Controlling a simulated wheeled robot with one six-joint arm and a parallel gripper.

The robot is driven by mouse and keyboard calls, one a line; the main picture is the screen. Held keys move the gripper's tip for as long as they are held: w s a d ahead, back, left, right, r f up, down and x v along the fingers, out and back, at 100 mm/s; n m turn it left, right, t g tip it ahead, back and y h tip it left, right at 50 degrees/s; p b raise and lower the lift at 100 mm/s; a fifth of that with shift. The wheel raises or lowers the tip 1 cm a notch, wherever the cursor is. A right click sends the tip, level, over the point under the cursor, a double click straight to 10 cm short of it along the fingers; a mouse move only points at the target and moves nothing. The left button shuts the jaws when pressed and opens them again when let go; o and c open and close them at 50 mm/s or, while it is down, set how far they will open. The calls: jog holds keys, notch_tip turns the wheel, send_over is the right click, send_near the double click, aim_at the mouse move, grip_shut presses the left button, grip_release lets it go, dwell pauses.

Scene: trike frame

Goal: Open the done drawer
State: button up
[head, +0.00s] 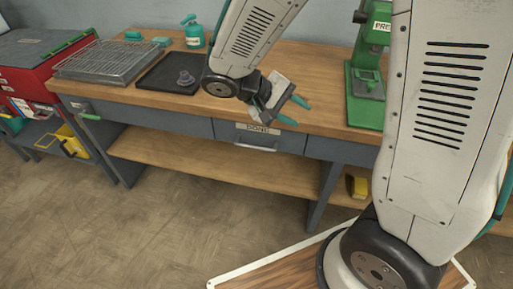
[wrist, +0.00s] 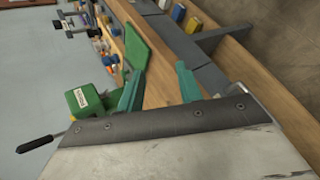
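The done drawer (head: 228,130) is a dark grey front under the wooden bench top, with a pale label reading DONE and a light bar handle (head: 256,147) below it. It looks closed, flush with the bench front. My gripper (head: 303,114) is above the bench's front edge, up and to the right of the handle, and apart from it. Its two teal fingers are spread with nothing between them. They also show apart in the wrist view (wrist: 159,70), with bench top and grey bench front beyond. I cannot make out the drawer label in the wrist view.
A green press (head: 366,85) stands on the bench at right; it also shows in the wrist view (wrist: 90,100). A black tray (head: 168,80), a wire rack (head: 108,62) and a teal bottle (head: 194,32) are at left. A lower shelf (head: 210,165) runs beneath. Floor before the drawer is clear.

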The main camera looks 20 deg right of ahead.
jog(key=w+a+f+n+t+h, duration=0.3)
jog(key=w+a+f+t+h, duration=0.25)
jog(key=f, duration=0.65)
jog(key=n+t+y, duration=0.2)
jog(key=n+t, duration=0.2)
jog(key=t, duration=0.1)
send_near(257, 148)
jog(key=w+r+x, duration=0.1)
jog(key=x, duration=0.6)
jog(key=f+x, duration=0.1)
jog(key=x, duration=0.2)
jog(key=shift+s+f, duration=0.15)
jog(key=shift+f, duration=0.1)
jog(key=shift+d, duration=0.1)
grip_shut()
